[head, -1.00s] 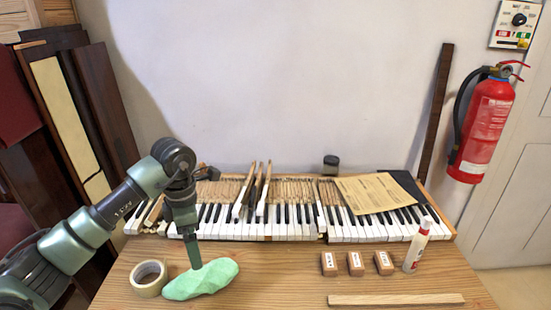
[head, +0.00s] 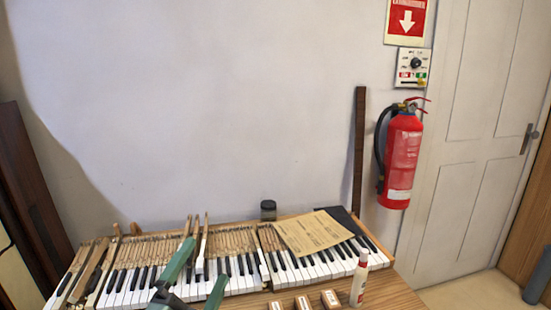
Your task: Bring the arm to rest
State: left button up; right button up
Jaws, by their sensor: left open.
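My left gripper (head: 205,261) shows at the bottom of the head view, its two green fingers spread apart and pointing up. Nothing shows between the fingers. They appear in front of the piano keyboard (head: 140,281) and hide some of its keys; I cannot tell their height above it. Most of my left arm is below the picture's edge. My right gripper is not in view.
Loose key sticks (head: 186,228) lie across the keyboard, and a paper sheet (head: 312,232) lies at its right. Small boxes (head: 303,303) and a white bottle (head: 359,286) stand in front. A dark jar (head: 268,210) stands behind. A fire extinguisher (head: 402,158) hangs on the wall.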

pick_arm(q)
jog(key=s+a+f+n+g+y, duration=0.4)
jog(key=f+n, duration=0.2)
jog(key=f, duration=0.2)
jog(key=s+a+f+n+g+y, duration=0.3)
jog(key=s+a+f+n, duration=0.15)
jog(key=f, duration=0.45)
jog(key=s+d+f+n+g+h, duration=0.1)
jog(key=s+f+n+g, duration=0.1)
jog(key=s+f+g, duration=0.6)
jog(key=s+d+f+n+g, duration=0.15)
jog(key=s+f, duration=0.25)
jog(key=s, duration=0.7)
notch_tip(320, 180, down, 25)
jog(key=s+g, duration=0.2)
jog(key=s+a+f, duration=0.3)
jog(key=s+f, duration=1.2)
jog(key=f, duration=0.1)
jog(key=shift+s+f+g, duration=0.35)
jog(key=shift+s+f, duration=0.05)
